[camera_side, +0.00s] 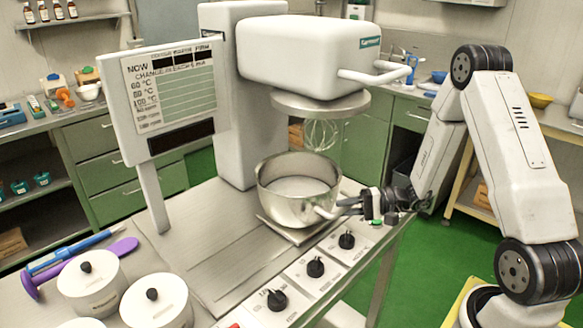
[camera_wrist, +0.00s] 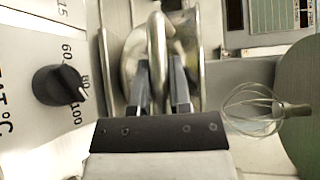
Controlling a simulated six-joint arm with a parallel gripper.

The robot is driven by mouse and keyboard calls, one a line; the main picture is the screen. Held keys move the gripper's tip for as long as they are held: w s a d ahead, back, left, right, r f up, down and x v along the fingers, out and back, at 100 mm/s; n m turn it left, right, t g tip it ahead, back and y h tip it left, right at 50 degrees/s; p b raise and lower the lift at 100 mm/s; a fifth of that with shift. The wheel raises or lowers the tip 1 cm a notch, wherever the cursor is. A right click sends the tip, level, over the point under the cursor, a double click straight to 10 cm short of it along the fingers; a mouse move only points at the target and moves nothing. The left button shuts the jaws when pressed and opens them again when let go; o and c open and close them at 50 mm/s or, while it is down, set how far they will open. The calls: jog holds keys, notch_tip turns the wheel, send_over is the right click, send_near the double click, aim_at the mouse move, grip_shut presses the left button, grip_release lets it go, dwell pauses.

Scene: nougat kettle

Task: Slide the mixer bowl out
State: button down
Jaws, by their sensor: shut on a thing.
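The steel mixer bowl (camera_side: 297,190) with pale contents stands upright on a small plate under the mixer head (camera_side: 310,50). The whisk (camera_side: 323,135) hangs above the bowl, its lower end close to the rim level. My gripper (camera_side: 345,207) is at the bowl's right front side, shut on the bowl's handle (camera_side: 326,213). In the wrist view the two fingers of my gripper (camera_wrist: 163,85) close around the handle (camera_wrist: 157,40), with the bowl (camera_wrist: 133,60) behind it. The whisk (camera_wrist: 254,108) shows at the right there.
Several black knobs (camera_side: 316,267) line the bench's front edge, close below the bowl and gripper. A sign board (camera_side: 165,95) stands at the left. White lidded pots (camera_side: 90,287) and a purple spatula (camera_side: 110,252) lie front left. The steel bench top (camera_side: 205,245) left of the bowl is clear.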

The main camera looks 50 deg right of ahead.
jog(key=shift+a, duration=0.1)
jog(key=a, duration=1.7)
jog(key=shift+a, duration=0.3)
jog(key=c, duration=0.6)
grip_release()
jog(key=shift+s+d, duration=0.1)
jog(key=shift+d, duration=0.05)
jog(key=shift+v, duration=3.75)
